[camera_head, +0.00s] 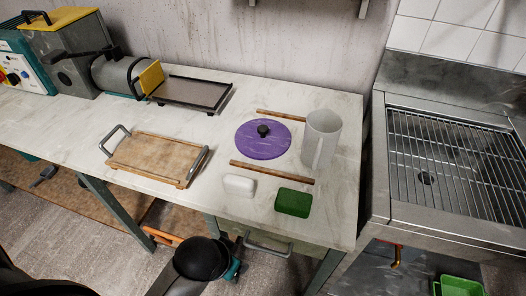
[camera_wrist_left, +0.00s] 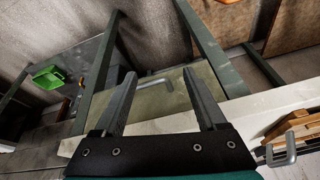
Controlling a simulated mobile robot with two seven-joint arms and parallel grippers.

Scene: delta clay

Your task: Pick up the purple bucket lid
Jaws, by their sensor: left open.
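The purple bucket lid (camera_head: 264,147), a flat disc with a small black knob, lies flat on the pale worktop, knob up. It is not visible in the left wrist view. My left gripper (camera_wrist_left: 161,78) is open and empty in the left wrist view, its two dark fingers apart in front of the bench edge and a drawer front. In the head view my left arm shows at the bottom, below the bench front and away from the lid; its fingers cannot be made out there. My right gripper is not in view.
A wooden board with handles (camera_head: 152,158) lies left. The drawer handle (camera_head: 268,245) juts out below the worktop. A metal sink stands right.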

